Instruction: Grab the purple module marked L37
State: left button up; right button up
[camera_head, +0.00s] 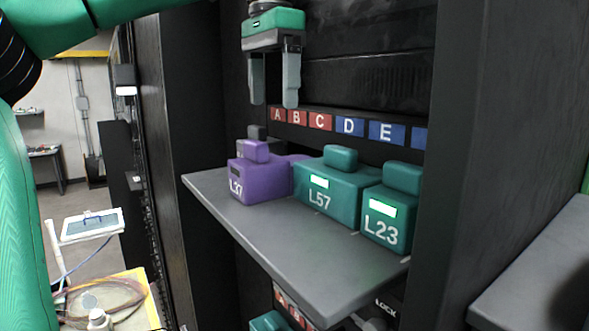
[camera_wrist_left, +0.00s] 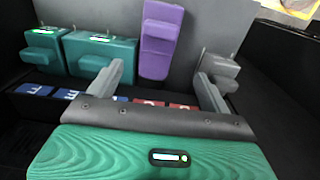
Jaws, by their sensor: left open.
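The purple module marked L37 (camera_head: 262,182) sits upright on the grey shelf (camera_head: 290,236), near its left end. A small purple block tops it. In the left wrist view the purple module (camera_wrist_left: 161,38) lies ahead, between the lines of the two fingers. My left gripper (camera_head: 274,104) is open and empty, fingers pointing down, above and behind the module and apart from it. In the left wrist view its fingertips (camera_wrist_left: 160,72) have a clear gap. My right gripper is not in view.
Teal modules L57 (camera_head: 322,203) and L23 (camera_head: 382,232) stand right of the purple one. A dark grey module (camera_head: 257,133) is behind it, also seen in the left wrist view (camera_wrist_left: 220,70). Lettered red and blue labels (camera_head: 320,121) line the rack behind. Dark rack walls flank the shelf.

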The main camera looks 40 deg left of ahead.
pick_arm(q)
jog(key=p, duration=0.1)
send_over(270, 172)
jog(key=w+a, duration=0.2)
jog(key=a, duration=0.1)
jog(key=f, duration=0.5)
jog(key=shift+d+f, duration=0.15)
jog(key=shift+d, duration=0.1)
jog(key=shift+w+f+p, duration=0.2)
jog(key=shift+f, duration=0.55)
jog(key=shift+w+f+p, duration=0.2)
jog(key=shift+f, duration=0.55)
notch_tip(270, 172, down, 4)
jog(key=shift+s+f+p, duration=0.15)
jog(key=shift+f+p, duration=0.05)
jog(key=shift+p, duration=0.45)
jog(key=shift+a+f, duration=0.1)
jog(key=shift+f, duration=0.25)
jog(key=shift+r, duration=0.1)
jog(key=c, duration=1.2)
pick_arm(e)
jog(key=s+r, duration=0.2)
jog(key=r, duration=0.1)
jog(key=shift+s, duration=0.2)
